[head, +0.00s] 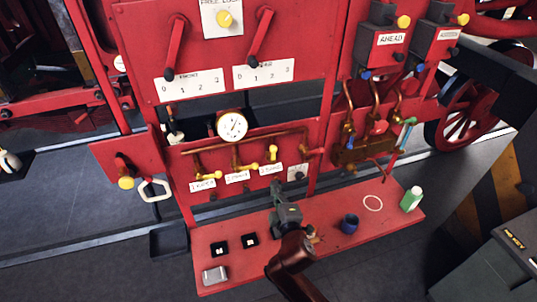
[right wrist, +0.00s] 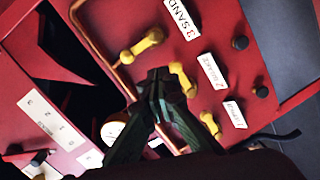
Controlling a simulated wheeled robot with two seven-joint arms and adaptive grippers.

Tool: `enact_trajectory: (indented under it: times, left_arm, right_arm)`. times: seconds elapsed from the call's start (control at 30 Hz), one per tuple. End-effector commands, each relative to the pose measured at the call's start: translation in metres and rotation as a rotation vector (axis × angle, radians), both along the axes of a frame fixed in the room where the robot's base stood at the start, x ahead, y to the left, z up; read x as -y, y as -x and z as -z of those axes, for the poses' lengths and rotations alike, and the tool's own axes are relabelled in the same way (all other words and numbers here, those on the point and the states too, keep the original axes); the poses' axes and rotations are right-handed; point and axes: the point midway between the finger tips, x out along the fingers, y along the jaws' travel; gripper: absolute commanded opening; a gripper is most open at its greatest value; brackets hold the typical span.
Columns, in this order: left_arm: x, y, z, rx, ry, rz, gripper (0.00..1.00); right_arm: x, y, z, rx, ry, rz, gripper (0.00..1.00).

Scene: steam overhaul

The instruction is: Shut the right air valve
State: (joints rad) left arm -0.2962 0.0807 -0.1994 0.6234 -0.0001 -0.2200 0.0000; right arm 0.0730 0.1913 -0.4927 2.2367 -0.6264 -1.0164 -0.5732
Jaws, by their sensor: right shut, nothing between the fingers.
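Three yellow-handled valves sit along a copper pipe on the red panel. The right valve (head: 272,153), above the label reading SAND, has its handle roughly upright; it also shows in the right wrist view (right wrist: 141,45). The middle valve (head: 243,167) and left valve (head: 207,176) have handles lying roughly level. My right gripper (head: 276,187) is shut and empty in front of the panel, below the right valve. In the right wrist view its fingertips (right wrist: 159,74) are together, appearing close to the middle valve's handle (right wrist: 183,80); contact cannot be told. My left gripper is out of view.
A pressure gauge (head: 232,125) sits above the pipe. Copper pipework (head: 375,130) stands out at right.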

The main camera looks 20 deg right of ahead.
Motion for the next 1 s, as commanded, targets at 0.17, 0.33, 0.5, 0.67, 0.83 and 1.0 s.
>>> enact_trajectory:
  times: [0.17,0.33,0.5,0.67,0.83,1.0]
  left_arm:
    - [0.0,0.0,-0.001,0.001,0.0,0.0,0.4]
    - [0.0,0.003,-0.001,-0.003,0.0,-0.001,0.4]
    - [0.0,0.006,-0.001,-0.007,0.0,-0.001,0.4]
    - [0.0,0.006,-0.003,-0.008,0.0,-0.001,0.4]
    - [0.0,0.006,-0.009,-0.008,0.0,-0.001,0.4]
    - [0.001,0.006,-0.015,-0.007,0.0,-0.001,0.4]
  right_arm:
    - [-0.028,-0.006,-0.048,0.117,0.117,-0.051,0.0]
    - [-0.031,-0.006,-0.052,0.128,0.129,-0.055,0.0]
    - [-0.03,-0.007,-0.052,0.127,0.127,-0.054,0.0]
    - [-0.03,-0.016,-0.052,0.126,0.128,-0.054,0.0]
    - [-0.03,-0.043,-0.053,0.125,0.128,-0.054,0.0]
    - [-0.029,-0.079,-0.053,0.126,0.128,-0.054,0.0]
